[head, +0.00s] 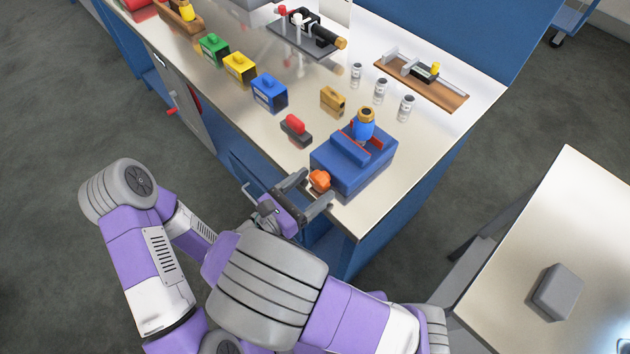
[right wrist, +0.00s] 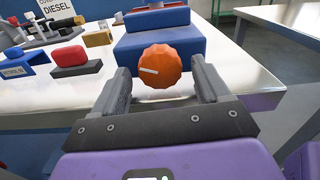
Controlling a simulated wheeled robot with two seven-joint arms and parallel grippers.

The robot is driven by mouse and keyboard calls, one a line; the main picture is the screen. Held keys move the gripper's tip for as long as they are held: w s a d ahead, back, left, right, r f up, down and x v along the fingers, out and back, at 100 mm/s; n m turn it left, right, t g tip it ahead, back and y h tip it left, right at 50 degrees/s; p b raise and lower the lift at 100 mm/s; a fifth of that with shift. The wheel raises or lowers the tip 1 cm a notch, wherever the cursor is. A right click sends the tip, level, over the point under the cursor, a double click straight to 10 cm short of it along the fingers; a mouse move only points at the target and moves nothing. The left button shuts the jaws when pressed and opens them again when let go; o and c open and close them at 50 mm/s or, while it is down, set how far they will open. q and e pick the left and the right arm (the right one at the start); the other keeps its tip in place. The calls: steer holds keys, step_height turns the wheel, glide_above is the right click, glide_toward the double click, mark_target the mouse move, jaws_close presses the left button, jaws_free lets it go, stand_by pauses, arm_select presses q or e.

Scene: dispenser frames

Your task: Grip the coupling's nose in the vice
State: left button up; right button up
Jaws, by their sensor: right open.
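The blue vice (head: 375,165) stands at the near right corner of the bench, with red-edged jaws. The coupling (head: 364,128), a blue body with a brass ring on top, stands upright at the jaws; its lower end is hidden. I cannot tell whether the jaws touch it. The vice's orange knob (head: 319,180) faces me; it also shows in the right wrist view (right wrist: 162,66) with a white mark pointing left. My right gripper (head: 310,192) is open, its fingers on either side of the knob, with gaps visible in the right wrist view. My left gripper is not in view.
A red-and-grey block (head: 296,131) and a tan block (head: 333,99) lie left of and behind the vice. Blue (head: 270,92), yellow (head: 239,67) and green boxes (head: 214,49) line the bench's left edge. Small cylinders (head: 380,90) stand behind. A second table (head: 500,285) is at right.

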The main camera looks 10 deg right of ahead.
steer(key=shift+w+d, duration=0.25)
steer(key=shift+d, duration=0.1)
steer(key=shift+c, duration=0.3)
steer(key=c, duration=1)
steer(key=shift+m+p, duration=0.35)
steer(key=shift+m, duration=1.05)
steer(key=o, duration=1.1)
steer(key=shift+c, duration=0.2)
